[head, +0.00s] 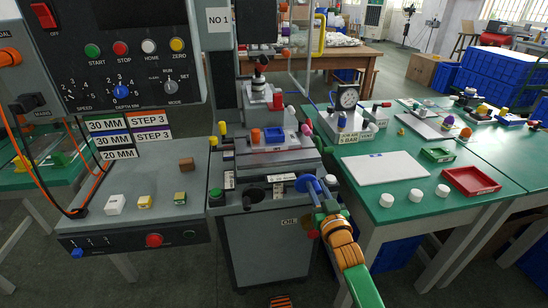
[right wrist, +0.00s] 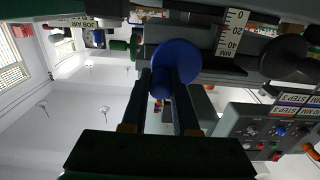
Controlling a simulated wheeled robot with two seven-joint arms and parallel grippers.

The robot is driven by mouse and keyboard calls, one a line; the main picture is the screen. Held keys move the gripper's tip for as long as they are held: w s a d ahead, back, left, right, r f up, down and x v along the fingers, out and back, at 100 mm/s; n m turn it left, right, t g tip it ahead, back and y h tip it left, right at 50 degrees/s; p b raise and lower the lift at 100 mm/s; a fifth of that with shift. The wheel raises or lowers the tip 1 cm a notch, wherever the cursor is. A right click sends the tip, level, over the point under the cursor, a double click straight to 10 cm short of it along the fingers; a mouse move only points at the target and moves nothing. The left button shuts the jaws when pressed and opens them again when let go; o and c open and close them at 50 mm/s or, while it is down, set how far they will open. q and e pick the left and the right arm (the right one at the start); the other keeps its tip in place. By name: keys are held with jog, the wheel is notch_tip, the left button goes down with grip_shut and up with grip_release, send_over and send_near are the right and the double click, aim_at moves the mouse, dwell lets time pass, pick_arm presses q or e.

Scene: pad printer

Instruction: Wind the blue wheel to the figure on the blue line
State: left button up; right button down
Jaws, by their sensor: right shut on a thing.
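The blue wheel (head: 311,185) sits on the front right of the pad printer (head: 265,235). It also shows in the right wrist view (right wrist: 176,60), face-on between and beyond the fingers. My right gripper (head: 323,206) reaches it from the front right. Its fingers (right wrist: 174,100) are closed on the wheel, partly hiding it. A white scale (right wrist: 232,36) marked 0, 20 and 40 stands beside the wheel; I cannot make out its pointer. The line cards (head: 111,141) read 30 MM, 30 MM and 20 MM; their line colours are too small to tell surely. My left gripper is not in view.
A dark round knob (right wrist: 284,56) is close to the wheel. A green table (head: 400,215) with a white board, white pucks and red tray (head: 470,181) is at right.

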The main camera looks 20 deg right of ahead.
jog(key=shift+f, duration=0.2)
jog(key=shift+f+b, duration=0.55)
jog(key=shift+f, duration=0.15)
jog(key=shift+r, duration=0.1)
jog(key=shift+w+a+f, duration=0.15)
jog(key=shift+a+f, duration=0.2)
jog(key=shift+a, duration=0.1)
jog(key=shift+b, duration=0.3)
